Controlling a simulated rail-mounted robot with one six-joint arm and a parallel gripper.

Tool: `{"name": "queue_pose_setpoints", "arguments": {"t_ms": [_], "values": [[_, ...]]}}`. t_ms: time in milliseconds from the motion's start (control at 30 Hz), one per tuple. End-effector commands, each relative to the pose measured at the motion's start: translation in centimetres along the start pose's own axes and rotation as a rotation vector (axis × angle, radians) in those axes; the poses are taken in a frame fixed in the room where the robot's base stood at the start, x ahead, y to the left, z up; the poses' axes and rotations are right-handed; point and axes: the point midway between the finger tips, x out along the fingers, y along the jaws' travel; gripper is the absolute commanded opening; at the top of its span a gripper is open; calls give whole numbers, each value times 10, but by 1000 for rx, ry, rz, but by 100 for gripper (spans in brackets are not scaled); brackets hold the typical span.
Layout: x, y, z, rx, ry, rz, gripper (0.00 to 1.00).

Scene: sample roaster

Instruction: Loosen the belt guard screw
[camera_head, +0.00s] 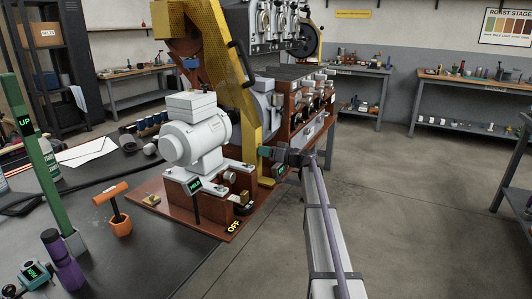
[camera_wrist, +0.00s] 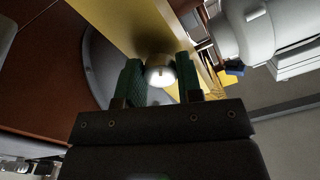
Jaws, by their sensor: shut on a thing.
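The yellow belt guard (camera_head: 222,62) rises beside the white motor (camera_head: 195,135). It also crosses the top of the wrist view (camera_wrist: 122,22). A round silver screw head (camera_wrist: 160,72) shows between the two green fingers of my gripper (camera_wrist: 159,68), close against the guard. My gripper is shut on this screw. In the head view my gripper (camera_head: 266,152) reaches in from the right to the guard's lower part, and the screw itself is hidden there.
The motor stands on a red-brown base plate (camera_head: 150,207) with an OFF label. An orange-handled tool (camera_head: 120,222) sits in an orange holder on the dark bench. A green post (camera_head: 38,165) and a purple bottle (camera_head: 63,262) are at left. The floor at right is clear.

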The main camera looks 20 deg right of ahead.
Motion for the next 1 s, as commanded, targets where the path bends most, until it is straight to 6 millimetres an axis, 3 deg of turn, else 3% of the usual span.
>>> {"name": "queue_pose_setpoints", "arguments": {"t_ms": [133, 167, 400, 733, 1000], "values": [[0, 0, 0, 0, 0, 0, 10], [0, 0, 0, 1, 0, 0, 35], [0, 0, 0, 1, 0, 0, 58], [-8, 0, 0, 1, 1, 1, 59], [-71, -1, 0, 1, 1, 2, 59]]}}
